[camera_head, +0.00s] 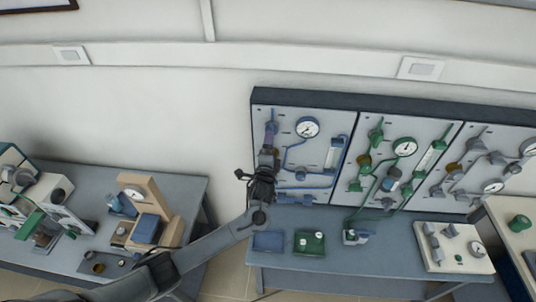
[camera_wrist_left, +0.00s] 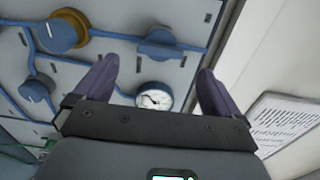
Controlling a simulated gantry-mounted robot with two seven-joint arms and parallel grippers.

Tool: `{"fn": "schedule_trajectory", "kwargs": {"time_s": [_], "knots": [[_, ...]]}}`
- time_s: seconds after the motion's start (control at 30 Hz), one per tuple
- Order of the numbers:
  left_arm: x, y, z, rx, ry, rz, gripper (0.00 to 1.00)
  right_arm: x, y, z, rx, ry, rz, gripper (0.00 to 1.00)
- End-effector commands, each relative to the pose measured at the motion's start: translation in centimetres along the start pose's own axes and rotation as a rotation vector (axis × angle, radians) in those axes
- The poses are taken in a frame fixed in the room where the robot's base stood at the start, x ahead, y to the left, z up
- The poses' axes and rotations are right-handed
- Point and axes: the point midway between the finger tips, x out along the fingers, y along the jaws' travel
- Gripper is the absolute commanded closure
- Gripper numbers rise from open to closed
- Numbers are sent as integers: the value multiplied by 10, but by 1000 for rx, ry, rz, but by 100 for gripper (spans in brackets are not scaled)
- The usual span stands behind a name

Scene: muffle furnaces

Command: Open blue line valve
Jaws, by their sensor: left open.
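The blue line runs over the left panel (camera_head: 325,125) of the wall board. In the left wrist view, a blue valve handle (camera_wrist_left: 160,42) lies ahead of my fingers, near the gap between their tips. A round blue knob with a brass-coloured ring (camera_wrist_left: 62,32) and a smaller blue knob (camera_wrist_left: 35,90) lie to its left. My left gripper (camera_head: 269,134) is at the left side of this panel; its purple fingers are open, with nothing between them (camera_wrist_left: 158,66). It hides part of the panel in the head view. Contact with the handle cannot be told. My right gripper is out of view.
A gauge (camera_head: 307,127) is on the blue panel, and it also shows between my fingers (camera_wrist_left: 155,97). A green-line panel (camera_head: 425,180) is to the right. A bench (camera_head: 330,272) with small devices stands below. A tan device (camera_head: 140,190) stands on the left bench.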

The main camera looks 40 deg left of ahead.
Motion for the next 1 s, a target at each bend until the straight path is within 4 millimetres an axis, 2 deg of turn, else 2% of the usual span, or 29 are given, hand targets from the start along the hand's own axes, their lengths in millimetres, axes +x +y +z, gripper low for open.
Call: {"fn": "schedule_trajectory", "kwargs": {"time_s": [0.1, 0.3, 1.0], "knots": [[-14, 1, 0, 0, 1, -2, 2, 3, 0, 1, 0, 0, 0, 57], [-25, 0, 0, 1, 0, -1, 2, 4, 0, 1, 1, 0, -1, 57], [-27, 1, 0, 2, 0, 1, 2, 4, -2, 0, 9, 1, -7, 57]]}}
